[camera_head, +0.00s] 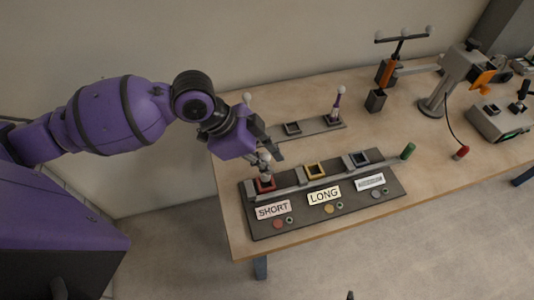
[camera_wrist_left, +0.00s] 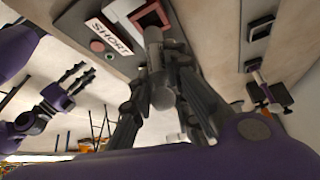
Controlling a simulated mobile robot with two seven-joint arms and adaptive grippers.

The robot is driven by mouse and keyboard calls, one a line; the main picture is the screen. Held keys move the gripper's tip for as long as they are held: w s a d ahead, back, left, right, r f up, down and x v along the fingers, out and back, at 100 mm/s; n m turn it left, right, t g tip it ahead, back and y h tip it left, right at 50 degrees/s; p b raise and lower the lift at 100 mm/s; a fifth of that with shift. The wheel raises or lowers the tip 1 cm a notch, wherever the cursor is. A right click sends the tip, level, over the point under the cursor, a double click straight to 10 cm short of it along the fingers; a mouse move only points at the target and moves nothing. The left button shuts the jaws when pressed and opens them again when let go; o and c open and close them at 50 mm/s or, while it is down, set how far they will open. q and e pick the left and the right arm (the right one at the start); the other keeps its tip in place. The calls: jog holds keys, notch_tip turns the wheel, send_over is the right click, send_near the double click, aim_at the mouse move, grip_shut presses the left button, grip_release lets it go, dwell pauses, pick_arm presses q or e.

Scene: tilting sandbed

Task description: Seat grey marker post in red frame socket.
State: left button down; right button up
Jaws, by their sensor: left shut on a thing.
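The grey marker post (camera_head: 265,174) is upright between the fingers of my left gripper (camera_head: 262,160). The post (camera_wrist_left: 155,55) also shows in the left wrist view, with its round knob toward the camera. Its lower end is at the red frame socket (camera_head: 260,187), by the SHORT label. In the left wrist view the red frame (camera_wrist_left: 151,17) lies just beyond the post's far end, and I cannot tell whether that end is inside. My left gripper (camera_wrist_left: 170,95) is shut on the post. My right gripper (camera_wrist_left: 77,78) shows in the left wrist view, fingers apart and empty.
Behind is a grey rack (camera_head: 318,127) with a purple post (camera_head: 337,104).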

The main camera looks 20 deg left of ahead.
pick_arm(q)
notch_tip(320, 180, down, 2)
jog(key=shift+f+b, duration=0.2)
jog(key=shift+b, duration=0.55)
jog(key=shift+f, duration=0.85)
pick_arm(e)
jog(key=shift+s+d+f, duration=0.1)
jog(key=shift+d+f, duration=0.05)
jog(key=shift+f, duration=0.35)
jog(key=shift+s+d+f, duration=0.1)
jog(key=shift+f, duration=0.35)
jog(key=shift+f, duration=0.1)
pick_arm(q)
jog(key=c, duration=1.6)
grip_release()
jog(key=shift+o, duration=0.2)
jog(key=shift+r, duration=0.1)
jog(key=shift+a+r, duration=0.25)
jog(key=shift+r, duration=0.05)
jog(key=v, duration=1.1)
pick_arm(e)
jog(key=shift+s+f, duration=0.1)
jog(key=shift+s, duration=0.2)
